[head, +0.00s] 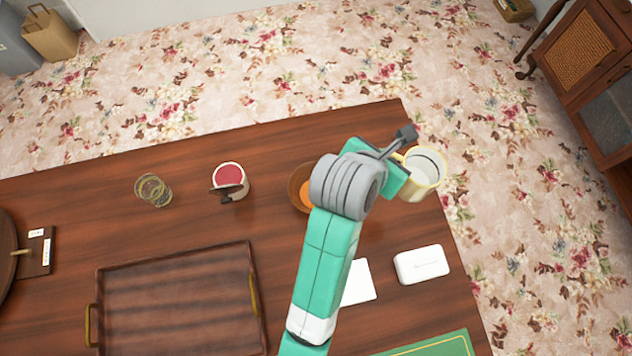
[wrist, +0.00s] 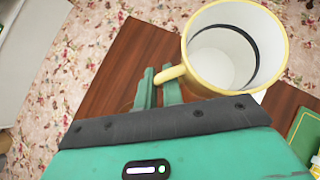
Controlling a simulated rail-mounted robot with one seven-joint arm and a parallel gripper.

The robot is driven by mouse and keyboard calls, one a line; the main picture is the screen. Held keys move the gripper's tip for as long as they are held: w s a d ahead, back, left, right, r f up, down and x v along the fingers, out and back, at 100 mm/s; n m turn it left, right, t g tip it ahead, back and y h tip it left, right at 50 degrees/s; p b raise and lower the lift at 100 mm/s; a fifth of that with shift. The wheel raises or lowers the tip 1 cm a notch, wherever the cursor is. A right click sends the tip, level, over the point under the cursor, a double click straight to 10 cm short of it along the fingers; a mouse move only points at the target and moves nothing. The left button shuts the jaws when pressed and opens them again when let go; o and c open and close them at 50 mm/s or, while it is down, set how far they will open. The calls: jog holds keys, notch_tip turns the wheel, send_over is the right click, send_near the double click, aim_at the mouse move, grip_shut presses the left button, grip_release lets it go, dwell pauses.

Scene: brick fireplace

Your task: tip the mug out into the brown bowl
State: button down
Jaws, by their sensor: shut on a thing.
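The yellow-rimmed cream mug (head: 432,185) is at the right edge of the table in the head view, its opening facing up. In the wrist view the mug (wrist: 272,75) shows a white inside with a dark ring; I cannot tell what it holds. My gripper (wrist: 160,88) is shut on the mug's handle, on the mug's left side. In the head view my gripper (head: 399,162) is partly hidden by my wrist. The brown bowl (head: 294,180) stands on the table left of the mug, mostly covered by my arm. Something orange shows in it.
A red-topped cup (head: 229,176) and a coiled wire-like thing (head: 153,190) stand left of the bowl. A wooden tray (head: 180,300) lies front left. A white box (head: 422,265), a white card (head: 358,284) and a green mat (head: 440,346) lie front right.

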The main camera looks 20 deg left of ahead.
jog(key=shift+r, duration=0.1)
notch_tip(320, 180, up, 3)
jog(key=p, duration=0.5)
